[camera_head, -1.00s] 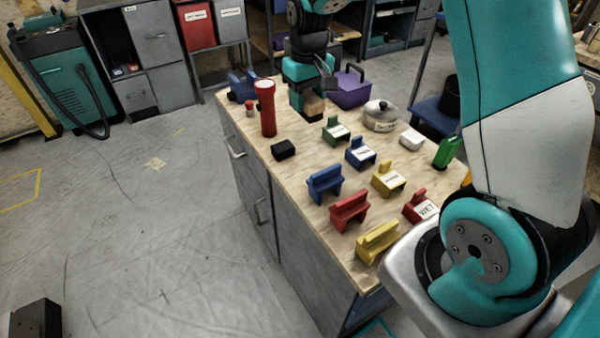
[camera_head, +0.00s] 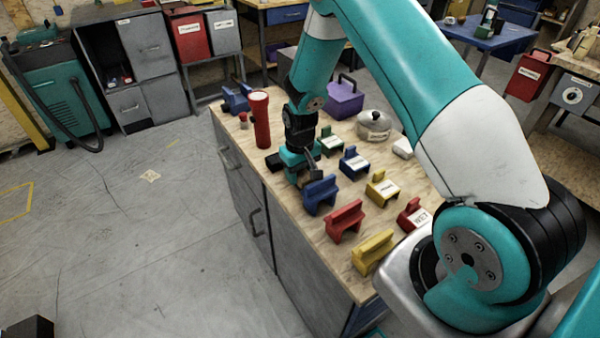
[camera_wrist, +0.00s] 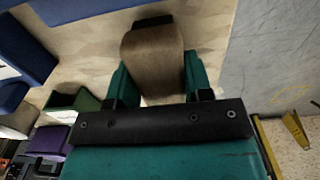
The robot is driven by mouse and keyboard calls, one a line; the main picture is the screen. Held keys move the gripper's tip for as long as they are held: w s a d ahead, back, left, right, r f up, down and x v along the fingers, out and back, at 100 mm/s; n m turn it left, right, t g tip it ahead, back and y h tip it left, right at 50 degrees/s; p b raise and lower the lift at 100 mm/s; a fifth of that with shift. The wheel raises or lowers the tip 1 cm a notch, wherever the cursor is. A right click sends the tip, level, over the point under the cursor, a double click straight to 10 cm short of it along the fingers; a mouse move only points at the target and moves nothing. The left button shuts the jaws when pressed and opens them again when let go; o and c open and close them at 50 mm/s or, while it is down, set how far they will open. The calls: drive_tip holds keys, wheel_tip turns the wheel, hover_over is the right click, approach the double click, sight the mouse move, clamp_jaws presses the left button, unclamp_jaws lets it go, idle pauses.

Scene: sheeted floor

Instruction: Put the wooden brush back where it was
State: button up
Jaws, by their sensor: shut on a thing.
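The wooden brush (camera_wrist: 152,60) shows brown with a black part at its far end in the wrist view. My gripper (camera_wrist: 152,88) is shut on it, with a teal finger on each side. In the head view my gripper (camera_head: 301,174) is low over the wooden tabletop (camera_head: 296,217), just behind the blue bench-shaped block. The brush is mostly hidden there by the gripper. I cannot tell whether the brush touches the table.
A blue block (camera_head: 320,192), red block (camera_head: 344,220) and yellow block (camera_head: 372,250) stand in front of my gripper. A red flashlight (camera_head: 261,120) stands behind. Labelled blocks, a pot (camera_head: 374,124) and a purple toolbox (camera_head: 345,98) are right.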

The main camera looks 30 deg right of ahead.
drive_tip(key=shift+f, duration=0.2)
drive_tip(key=o, duration=1)
drive_tip(key=shift+f, duration=0.1)
drive_tip(key=shift+c, duration=0.2)
wheel_tip(320, 180, up, 12)
drive_tip(key=r, duration=0.1)
drive_tip(key=s+a+r+n+y, duration=0.1)
drive_tip(key=s+a+r, duration=0.3)
drive_tip(key=a+r, duration=0.2)
drive_tip(key=s+a+r+n+y, duration=0.1)
drive_tip(key=s+a+r+n, duration=0.1)
drive_tip(key=s, duration=0.5)
drive_tip(key=s+a+r+n+y, duration=0.1)
drive_tip(key=s+a+r+n, duration=0.1)
drive_tip(key=s+a+r, duration=0.3)
drive_tip(key=s+a+r+n+y, duration=0.1)
drive_tip(key=s+a+r, duration=0.3)
drive_tip(key=s, duration=0.6)
drive_tip(key=shift+s+a+r+n+b, duration=0.15)
drive_tip(key=shift+a+r+n+b, duration=0.15)
drive_tip(key=shift+a+n, duration=0.25)
